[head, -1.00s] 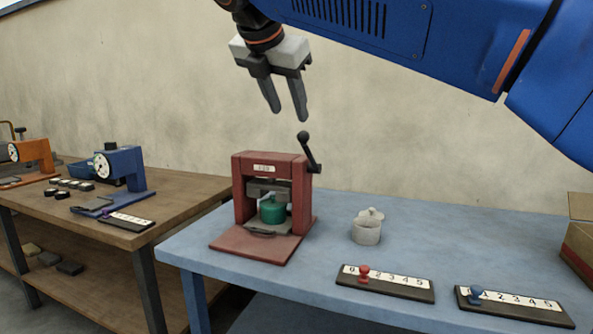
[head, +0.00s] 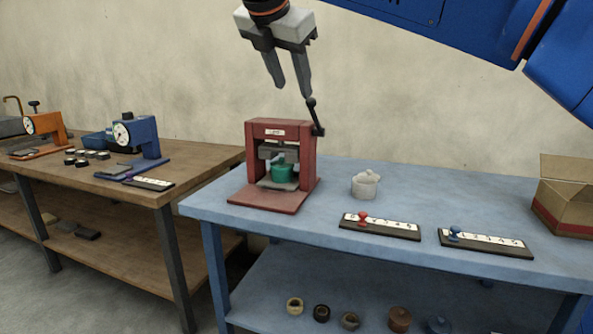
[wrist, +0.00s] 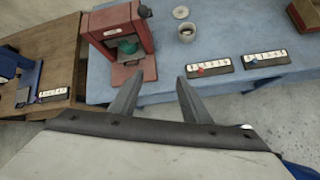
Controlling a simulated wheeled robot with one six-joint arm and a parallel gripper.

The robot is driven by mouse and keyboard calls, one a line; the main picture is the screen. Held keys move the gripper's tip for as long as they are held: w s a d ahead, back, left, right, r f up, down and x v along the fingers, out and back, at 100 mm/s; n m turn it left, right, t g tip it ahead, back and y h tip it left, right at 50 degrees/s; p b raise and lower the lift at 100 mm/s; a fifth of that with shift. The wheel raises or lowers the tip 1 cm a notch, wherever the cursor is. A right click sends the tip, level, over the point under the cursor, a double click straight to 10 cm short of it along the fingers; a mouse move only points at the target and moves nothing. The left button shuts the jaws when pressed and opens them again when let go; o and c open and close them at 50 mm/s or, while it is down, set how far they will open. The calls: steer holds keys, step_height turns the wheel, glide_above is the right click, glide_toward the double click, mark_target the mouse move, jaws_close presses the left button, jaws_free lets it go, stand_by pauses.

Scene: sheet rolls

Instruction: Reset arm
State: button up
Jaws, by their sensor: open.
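My gripper (head: 289,72) is open and empty in the head view, with its fingers pointing down above the red press (head: 281,130). One fingertip appears close to the black lever knob (head: 311,103) in the picture; I cannot tell whether they touch. The press stands on the blue table (head: 400,195) with a green round piece (head: 285,172) inside its frame. In the wrist view my gripper (wrist: 158,84) has its two fingers spread apart with nothing between them, and the press (wrist: 128,25) lies beyond them.
Number strips with a red peg (head: 362,217) and a blue peg (head: 454,233) lie along the front. A cardboard box (head: 565,203) is at the right. A wooden table (head: 95,180) with a blue gauge device (head: 140,137) stands left.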

steer(key=s+d+f+m+g+y, duration=0.1)
steer(key=s+d+f+m, duration=0.4)
steer(key=d+f, duration=0.55)
steer(key=s+d+f+m+g, duration=0.2)
steer(key=d+f+m, duration=0.65)
steer(key=d, duration=0.25)
steer(key=s+d+f+m, duration=0.2)
steer(key=s+f+m, duration=0.3)
steer(key=f, duration=0.3)
steer(key=s+d+f+m+y, duration=0.1)
steer(key=s+d+f+m, duration=0.2)
steer(key=s+f, duration=0.3)
steer(key=s+d+f+m, duration=0.3)
steer(key=s+f+m, duration=0.2)
steer(key=f, duration=0.6)
steer(key=shift+s+d+m+y, duration=0.15)
steer(key=shift+d+m+y, duration=0.15)
steer(key=shift+m, duration=0.55)
steer(key=shift+c, duration=0.6)
